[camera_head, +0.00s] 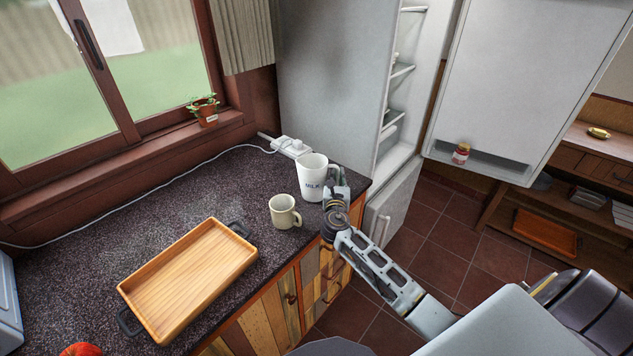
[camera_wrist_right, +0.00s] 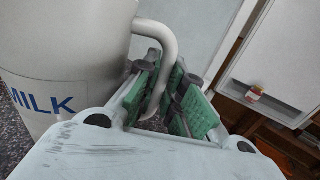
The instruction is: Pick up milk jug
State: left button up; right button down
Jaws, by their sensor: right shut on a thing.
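The white milk jug (camera_head: 313,177), marked MILK in blue, stands upright near the far right corner of the dark counter. In the right wrist view the jug (camera_wrist_right: 70,50) fills the left side, with its curved handle between my finger pads. My right gripper (camera_head: 338,178) is at the jug's right side; in the wrist view the right gripper (camera_wrist_right: 165,95) is shut on the handle with green pads on both sides. Whether the jug's base touches the counter is hard to tell. My left gripper is not in view.
A cream mug (camera_head: 284,212) stands just left of my right wrist. A wooden tray (camera_head: 190,280) with dark handles lies on the counter (camera_head: 110,225). A white power strip (camera_head: 291,147) is behind the jug. The open fridge (camera_head: 400,120) stands beyond the counter's end.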

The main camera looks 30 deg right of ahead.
jog(key=shift+r, duration=0.4)
jog(key=shift+r+p, duration=0.55)
jog(key=shift+r, duration=4.1)
jog(key=shift+w, duration=0.1)
jog(key=shift+w, duration=0.1)
